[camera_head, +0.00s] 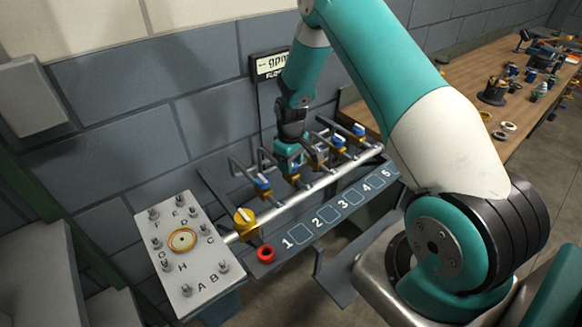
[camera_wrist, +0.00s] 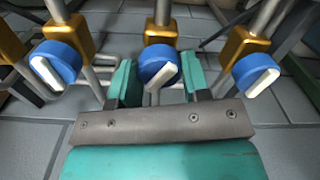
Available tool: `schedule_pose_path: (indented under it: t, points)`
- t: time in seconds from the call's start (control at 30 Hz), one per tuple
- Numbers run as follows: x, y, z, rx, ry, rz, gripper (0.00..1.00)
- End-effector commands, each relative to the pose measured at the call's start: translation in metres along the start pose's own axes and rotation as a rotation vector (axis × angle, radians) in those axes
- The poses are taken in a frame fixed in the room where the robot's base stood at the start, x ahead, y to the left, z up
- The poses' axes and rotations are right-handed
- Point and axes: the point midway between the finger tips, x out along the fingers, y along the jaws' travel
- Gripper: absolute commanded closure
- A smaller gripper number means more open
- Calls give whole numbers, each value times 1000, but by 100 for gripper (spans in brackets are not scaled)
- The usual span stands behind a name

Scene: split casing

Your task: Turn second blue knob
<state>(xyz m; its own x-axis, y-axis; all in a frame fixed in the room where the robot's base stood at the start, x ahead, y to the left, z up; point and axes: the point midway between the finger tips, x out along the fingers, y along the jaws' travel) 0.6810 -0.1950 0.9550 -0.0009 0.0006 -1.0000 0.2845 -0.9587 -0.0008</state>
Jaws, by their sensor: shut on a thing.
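A row of blue knobs on brass valves runs along a silver pipe (camera_head: 325,180). In the wrist view the middle blue knob (camera_wrist: 152,62) sits between the two teal fingers of my gripper (camera_wrist: 158,80), which is shut on it. Its white pointer is slanted, lower end to the left. A blue knob stands on the left (camera_wrist: 56,62) and another on the right (camera_wrist: 255,72), both clear of the fingers. In the head view my gripper (camera_head: 290,160) is at the second valve from the left and hides its knob. The first blue knob (camera_head: 263,185) is just left of it.
Below the pipe is a grey panel with squares numbered 1 to 5 (camera_head: 340,205). A yellow valve (camera_head: 245,222) and a red ring (camera_head: 265,254) are at the pipe's left end, beside a lettered plate (camera_head: 185,285). A wooden bench (camera_head: 460,85) with parts stands at right.

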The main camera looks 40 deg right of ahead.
Motion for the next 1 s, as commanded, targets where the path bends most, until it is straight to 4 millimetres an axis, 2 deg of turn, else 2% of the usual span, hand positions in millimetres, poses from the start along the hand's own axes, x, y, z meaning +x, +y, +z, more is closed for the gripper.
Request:
schedule_pose_path:
  t: [0.7,1.0]
  points:
    - [0,2,-1,676,6,3,80]
    - [0,2,-1,902,5,2,80]
